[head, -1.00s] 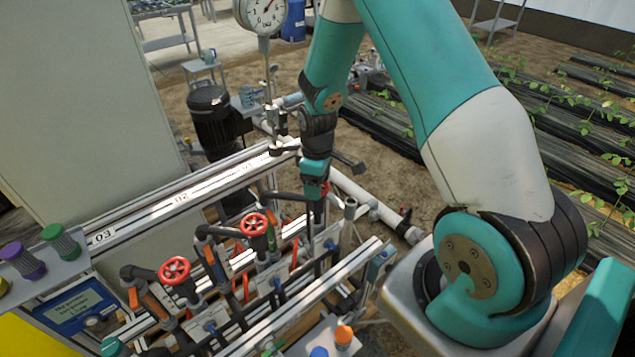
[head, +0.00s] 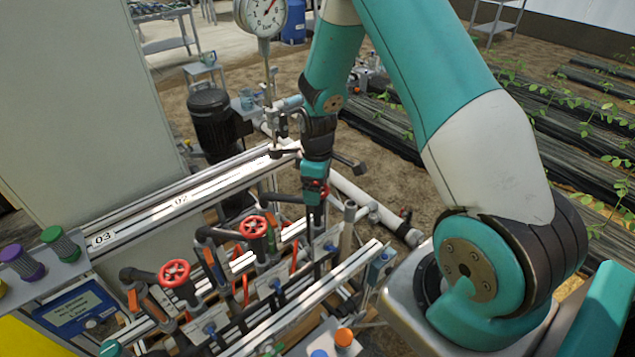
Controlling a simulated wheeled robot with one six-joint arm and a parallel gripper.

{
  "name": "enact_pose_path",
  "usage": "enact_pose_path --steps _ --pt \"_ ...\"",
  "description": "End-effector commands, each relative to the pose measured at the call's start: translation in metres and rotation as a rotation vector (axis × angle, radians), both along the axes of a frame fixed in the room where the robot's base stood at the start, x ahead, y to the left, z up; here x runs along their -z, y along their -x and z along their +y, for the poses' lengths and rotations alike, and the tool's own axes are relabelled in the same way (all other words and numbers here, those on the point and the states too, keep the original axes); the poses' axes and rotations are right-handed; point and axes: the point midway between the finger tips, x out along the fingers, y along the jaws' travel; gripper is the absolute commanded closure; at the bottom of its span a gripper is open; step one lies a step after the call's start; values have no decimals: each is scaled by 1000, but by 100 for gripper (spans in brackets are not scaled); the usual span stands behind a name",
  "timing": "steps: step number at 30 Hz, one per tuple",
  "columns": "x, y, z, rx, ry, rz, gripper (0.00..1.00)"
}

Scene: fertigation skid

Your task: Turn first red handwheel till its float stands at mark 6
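Three red handwheels stand in a slanting row on the pipework. The near-left handwheel (head: 174,272) and the middle handwheel (head: 253,227) show plainly. Only an edge of the far-right handwheel (head: 324,191) shows, because my gripper (head: 314,200) covers most of it. My gripper points down at this far-right wheel. Its fingertips are dark and small here, so I cannot tell whether they are closed on the rim. No float or mark 6 can be made out in this view.
A pale rail behind the wheels carries the labels 03 (head: 102,239) and 02 (head: 181,199). A round dial gauge (head: 264,15) stands behind. Another metal rail (head: 310,300) runs in front. Purple (head: 22,260) and green (head: 60,241) knobs are at the left.

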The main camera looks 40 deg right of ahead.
Motion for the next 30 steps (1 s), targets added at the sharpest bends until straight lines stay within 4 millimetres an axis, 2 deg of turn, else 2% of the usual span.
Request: enact_pose_path --steps 4,7,21,25,30 --pt "-5 0 0 0 1 -1 10" --pt "-18 -1 0 0 0 -3 10" --pt "-132 -1 0 0 1 -7 10" --pt "-155 0 0 0 1 -4 10" --pt "-171 0 0 0 0 -1 10"
